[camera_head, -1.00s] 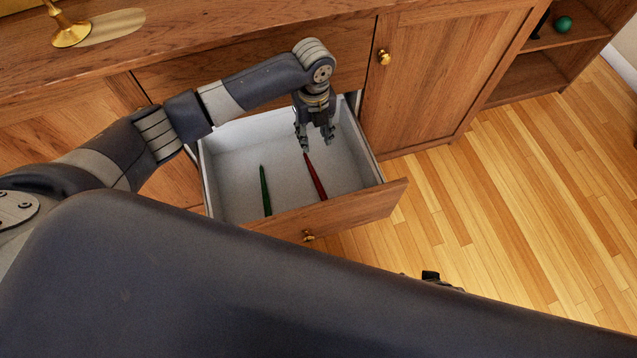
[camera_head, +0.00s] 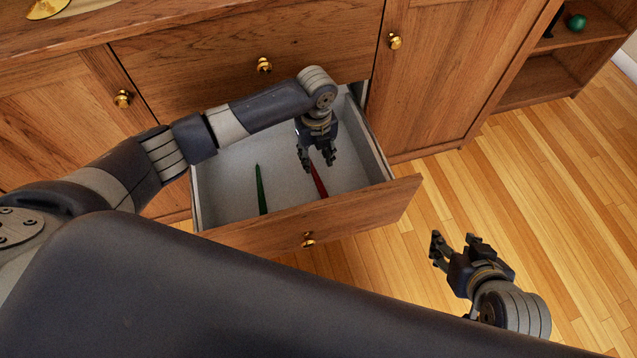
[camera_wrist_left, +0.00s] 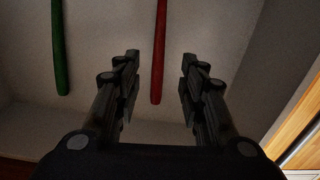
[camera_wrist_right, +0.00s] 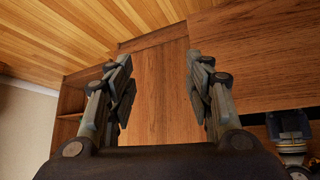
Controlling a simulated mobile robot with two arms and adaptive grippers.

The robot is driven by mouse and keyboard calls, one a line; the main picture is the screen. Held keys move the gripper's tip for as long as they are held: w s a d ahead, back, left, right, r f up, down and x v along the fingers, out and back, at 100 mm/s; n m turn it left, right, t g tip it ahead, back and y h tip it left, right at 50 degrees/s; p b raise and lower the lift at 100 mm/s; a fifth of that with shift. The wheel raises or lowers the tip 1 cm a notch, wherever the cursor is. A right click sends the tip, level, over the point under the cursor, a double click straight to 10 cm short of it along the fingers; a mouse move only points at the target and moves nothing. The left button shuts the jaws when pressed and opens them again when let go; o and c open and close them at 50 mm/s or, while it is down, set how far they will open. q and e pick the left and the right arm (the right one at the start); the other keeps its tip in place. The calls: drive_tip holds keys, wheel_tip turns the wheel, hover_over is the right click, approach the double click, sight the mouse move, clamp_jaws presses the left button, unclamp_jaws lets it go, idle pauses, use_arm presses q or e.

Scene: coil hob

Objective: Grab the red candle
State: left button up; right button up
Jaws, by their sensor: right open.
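The red candle (camera_head: 319,182) lies in the open drawer (camera_head: 228,176), right of a green candle. Its far end is hidden behind my left gripper in the head view. My left gripper (camera_head: 318,168) points down over the drawer, above the far end of the red candle. In the left wrist view the red candle (camera_wrist_left: 159,50) comes down between the two open fingers, its end at the fingertips, with nothing gripped. My right gripper (camera_head: 452,240) is open and empty, over the floor to the right of the drawer.
The green candle (camera_head: 261,189) lies in the drawer to the left. The drawer front (camera_head: 330,217) and walls surround both candles. A cabinet door (camera_head: 430,75) stands right of the drawer. The wooden floor (camera_head: 560,190) at right is clear.

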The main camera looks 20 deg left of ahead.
sight(316, 176)
use_arm(q)
wheel_tip(316, 176, down, 3)
drive_tip(key=shift+f+b, duration=0.1)
drive_tip(key=shift+b, duration=0.35)
wheel_tip(316, 176, down, 4)
drive_tip(key=shift+a+f+b, duration=0.15)
drive_tip(key=shift+f+b, duration=0.1)
drive_tip(key=shift+b, duration=0.85)
drive_tip(key=shift+f, duration=0.1)
use_arm(e)
drive_tip(key=w+a+r+t+y, duration=0.2)
drive_tip(key=w+a+r+t, duration=0.2)
drive_tip(key=w+r+t, duration=0.5)
wheel_tip(316, 176, up, 4)
drive_tip(key=shift+w+a+r+y, duration=0.15)
drive_tip(key=shift+r+y, duration=0.1)
drive_tip(key=shift+y, duration=0.15)
use_arm(q)
clamp_jaws()
